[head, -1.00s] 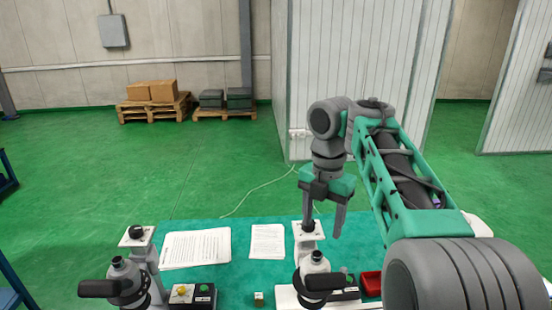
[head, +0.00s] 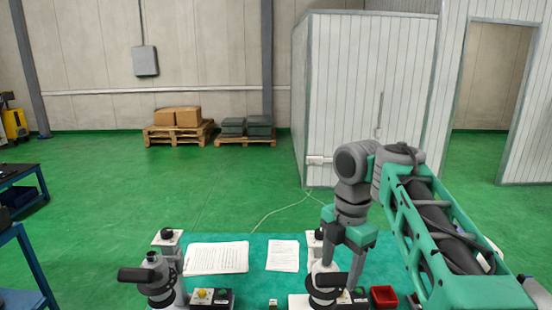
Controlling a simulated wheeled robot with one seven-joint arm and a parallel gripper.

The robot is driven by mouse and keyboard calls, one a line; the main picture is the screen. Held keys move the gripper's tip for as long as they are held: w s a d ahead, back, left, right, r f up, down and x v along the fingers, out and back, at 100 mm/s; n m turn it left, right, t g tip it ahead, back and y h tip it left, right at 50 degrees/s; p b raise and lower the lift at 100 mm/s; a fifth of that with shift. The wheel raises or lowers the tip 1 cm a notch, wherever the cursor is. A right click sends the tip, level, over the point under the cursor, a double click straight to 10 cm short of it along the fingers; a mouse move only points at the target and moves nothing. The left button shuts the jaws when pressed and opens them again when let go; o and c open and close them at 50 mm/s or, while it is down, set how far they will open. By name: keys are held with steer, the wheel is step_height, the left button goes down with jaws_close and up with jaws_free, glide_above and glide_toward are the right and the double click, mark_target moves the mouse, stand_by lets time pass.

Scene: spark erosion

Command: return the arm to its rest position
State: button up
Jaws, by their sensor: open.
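My arm, green and grey, reaches in from the lower right, with its wrist bent downward. Whether the fingers touch the device cannot be told from this view.
A green-topped table (head: 258,288) holds a similar left device (head: 160,280), two paper sheets (head: 216,258), a box with a yellow button (head: 204,295) and a red bin (head: 383,297). A white partition (head: 345,90) stands behind. Blue shelving (head: 25,265) is at left; green floor between is clear.

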steer(key=s+f+m+t+b, duration=0.1)
steer(key=s+f+m, duration=0.5)
steer(key=m, duration=0.6)
steer(key=s+d+f+m+t+b, duration=0.1)
steer(key=s+f+m+t+b, duration=0.1)
steer(key=s+f+m, duration=0.5)
steer(key=f+m+t, duration=0.1)
steer(key=m, duration=0.4)
steer(key=shift+d+f+m+h+b, duration=0.25)
steer(key=shift+f+m+h+b, duration=0.05)
steer(key=shift+f, duration=0.1)
steer(key=shift+c, duration=0.5)
